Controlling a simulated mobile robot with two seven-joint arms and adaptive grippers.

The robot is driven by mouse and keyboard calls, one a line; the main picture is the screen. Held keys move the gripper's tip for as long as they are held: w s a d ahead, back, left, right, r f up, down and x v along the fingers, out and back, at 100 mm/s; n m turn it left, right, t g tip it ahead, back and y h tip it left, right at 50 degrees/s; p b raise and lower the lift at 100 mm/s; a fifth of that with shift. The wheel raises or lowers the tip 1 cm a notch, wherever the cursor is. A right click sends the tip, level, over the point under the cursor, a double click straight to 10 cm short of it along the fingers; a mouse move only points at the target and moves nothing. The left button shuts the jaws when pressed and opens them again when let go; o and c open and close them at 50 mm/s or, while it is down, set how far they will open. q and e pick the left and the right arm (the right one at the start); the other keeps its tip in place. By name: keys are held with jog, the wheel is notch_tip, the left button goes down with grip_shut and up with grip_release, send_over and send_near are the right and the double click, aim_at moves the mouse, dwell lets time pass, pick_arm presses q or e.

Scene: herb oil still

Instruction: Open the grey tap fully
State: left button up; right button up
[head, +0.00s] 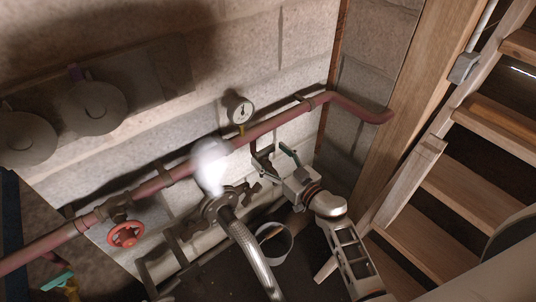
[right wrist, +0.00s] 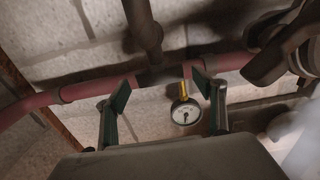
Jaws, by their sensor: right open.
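My right gripper (head: 275,157) is open, below the red pipe and right of the gauge. Its green-padded fingertips also show in the right wrist view (right wrist: 161,90), spread apart with nothing held. A dark grey-brown branch fitting (head: 254,146) hangs from the red pipe just left of the fingertips in the head view. It is probably the grey tap. In the right wrist view a dark branch pipe (right wrist: 146,32) lies beyond the gap between the fingers. The tap's handle and its angle are hard to make out. My left gripper is not in view.
A red pipe (head: 270,125) runs along the block wall, with a round gauge (head: 239,110) and a red handwheel (head: 126,234). White steam (head: 210,165) rises by a flanged metal hose (head: 250,255). A green-handled fitting (head: 57,282) is at lower left. Wooden stairs (head: 440,200) stand right.

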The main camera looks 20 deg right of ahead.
jog(key=shift+w+a, duration=0.2)
jog(key=shift+w, duration=0.4)
jog(key=c, duration=1.1)
